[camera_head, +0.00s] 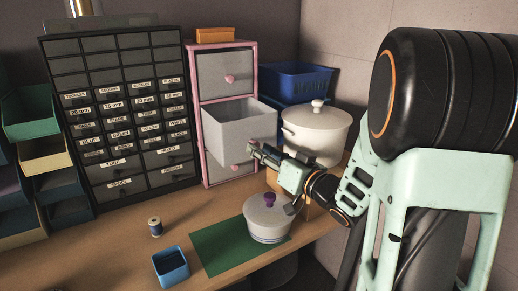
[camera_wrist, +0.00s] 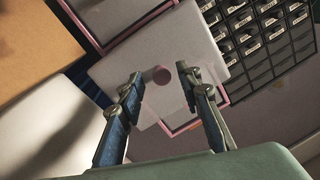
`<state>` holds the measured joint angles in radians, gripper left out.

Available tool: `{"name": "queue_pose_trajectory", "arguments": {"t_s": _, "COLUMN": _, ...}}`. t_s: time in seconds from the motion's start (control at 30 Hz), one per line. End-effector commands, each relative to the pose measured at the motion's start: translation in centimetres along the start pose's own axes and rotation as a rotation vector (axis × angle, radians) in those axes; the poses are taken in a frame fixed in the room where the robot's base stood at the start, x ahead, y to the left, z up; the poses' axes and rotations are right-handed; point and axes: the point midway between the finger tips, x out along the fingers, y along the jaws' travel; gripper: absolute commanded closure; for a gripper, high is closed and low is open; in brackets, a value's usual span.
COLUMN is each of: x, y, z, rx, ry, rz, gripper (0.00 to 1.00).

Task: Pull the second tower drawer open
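The pink-framed tower (camera_head: 196,115) stands at the back, right of the black cabinet, with drawers stacked in it. Its second drawer (camera_head: 228,123), pale grey, juts well out of the frame, with its inside showing from above. The top drawer (camera_head: 225,72), with a pink heart-shaped knob, is shut. My gripper (camera_head: 254,149) is at the lower right of the second drawer's front. In the wrist view my gripper (camera_wrist: 159,73) has its two fingers apart. A round pinkish knob (camera_wrist: 161,75) on the drawer front shows between the fingertips; I cannot tell whether they touch it.
A white lidded pot (camera_head: 315,133) and blue bins (camera_head: 297,82) stand right of the tower. A lidded dish (camera_head: 267,222) sits on a green mat (camera_head: 212,248), near a blue box (camera_head: 171,266) and a thread spool (camera_head: 155,227). The black labelled cabinet (camera_head: 118,110) stands left.

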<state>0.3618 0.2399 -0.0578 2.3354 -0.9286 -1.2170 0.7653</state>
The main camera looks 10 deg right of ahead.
Motion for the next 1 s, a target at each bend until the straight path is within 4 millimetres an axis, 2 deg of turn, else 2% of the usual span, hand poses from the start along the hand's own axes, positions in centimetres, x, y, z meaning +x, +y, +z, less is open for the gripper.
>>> {"name": "queue_pose_trajectory", "arguments": {"t_s": 0.3, "x": -6.8, "y": 0.1, "z": -0.1, "rx": -0.001, "ry": 0.002, "rz": 0.004, "gripper": 0.68}}
{"name": "queue_pose_trajectory", "arguments": {"t_s": 0.5, "x": -9.5, "y": 0.1, "z": -0.1, "rx": 0.0, "ry": 0.002, "rz": 0.003, "gripper": 0.68}}
{"name": "queue_pose_trajectory", "arguments": {"t_s": 0.63, "x": -10.1, "y": 0.0, "z": 0.0, "rx": 0.001, "ry": 0.001, "rz": 0.001, "gripper": 0.68}}
{"name": "queue_pose_trajectory", "arguments": {"t_s": 1.0, "x": -10.2, "y": 0.0, "z": 0.0, "rx": 0.0, "ry": 0.001, "rz": 0.0, "gripper": 0.68}}
